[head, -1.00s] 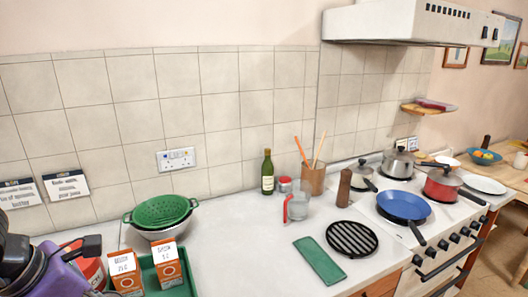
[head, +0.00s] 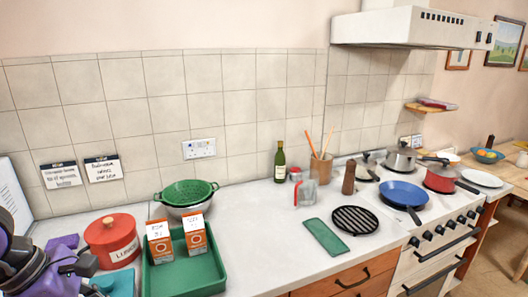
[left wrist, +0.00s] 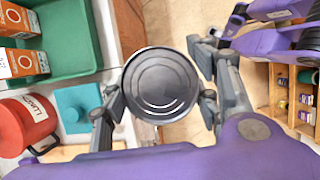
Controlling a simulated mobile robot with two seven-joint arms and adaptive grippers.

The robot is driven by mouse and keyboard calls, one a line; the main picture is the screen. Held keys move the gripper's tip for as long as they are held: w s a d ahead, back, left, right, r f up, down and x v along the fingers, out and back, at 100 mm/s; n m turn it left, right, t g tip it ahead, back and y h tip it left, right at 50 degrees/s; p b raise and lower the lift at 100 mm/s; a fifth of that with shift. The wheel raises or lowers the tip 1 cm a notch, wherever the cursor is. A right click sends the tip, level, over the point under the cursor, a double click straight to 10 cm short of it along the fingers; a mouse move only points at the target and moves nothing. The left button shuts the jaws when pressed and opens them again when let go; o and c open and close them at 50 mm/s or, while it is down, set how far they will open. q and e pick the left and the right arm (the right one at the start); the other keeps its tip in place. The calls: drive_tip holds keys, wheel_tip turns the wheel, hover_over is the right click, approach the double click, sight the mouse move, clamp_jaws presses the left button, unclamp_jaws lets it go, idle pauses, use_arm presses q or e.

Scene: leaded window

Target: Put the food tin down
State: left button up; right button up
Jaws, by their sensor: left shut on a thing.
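The food tin (left wrist: 161,84) shows end-on in the left wrist view as a round, dark grey metal disc with ringed ridges. My left gripper (left wrist: 158,106) is shut on it, one finger on each side. In that view the tin is over the floor, beside the worktop's front edge, and I see no surface touching it. In the head view my left gripper (head: 62,272) is partly visible at the lower left corner, and I cannot make out the tin there.
A green tray (head: 219,279) holds two orange-and-white cartons. A red lidded pot (head: 111,240) and a teal block (left wrist: 77,107) stand left of it. A colander (head: 186,193) is behind. The white worktop (head: 265,235) is clear between tray and green mat (head: 325,237).

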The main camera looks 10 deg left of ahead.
use_arm(q)
drive_tip(key=s+f+m, duration=0.1)
drive_tip(key=s+a+f+m+g, duration=0.1)
drive_tip(key=f+m, duration=0.1)
drive_tip(key=shift+f+h, duration=0.25)
drive_tip(key=shift+h, duration=0.15)
drive_tip(key=f+m, duration=0.1)
drive_tip(key=m, duration=0.1)
drive_tip(key=s+f+m+g, duration=0.1)
drive_tip(key=f+m, duration=0.1)
drive_tip(key=shift+s+d+f+g, duration=0.1)
drive_tip(key=shift+d+f+g, duration=0.1)
drive_tip(key=shift+g, duration=0.1)
drive_tip(key=f+m, duration=0.1)
drive_tip(key=d+m+g, duration=0.1)
drive_tip(key=m, duration=0.1)
drive_tip(key=f+m, duration=0.1)
drive_tip(key=shift+w+d+f, duration=0.3)
drive_tip(key=shift+w+f, duration=0.05)
drive_tip(key=w+d+f+m+g+y, duration=0.2)
drive_tip(key=w+d+m+g+y, duration=0.15)
drive_tip(key=w+d+m, duration=0.65)
drive_tip(key=w+d+r+m, duration=0.3)
drive_tip(key=w+d+r, duration=0.1)
drive_tip(key=r, duration=0.3)
drive_tip(key=shift+w+m+y, duration=0.15)
drive_tip(key=shift+m+y, duration=0.25)
drive_tip(key=shift+y, duration=0.05)
use_arm(e)
drive_tip(key=shift+s, duration=0.3)
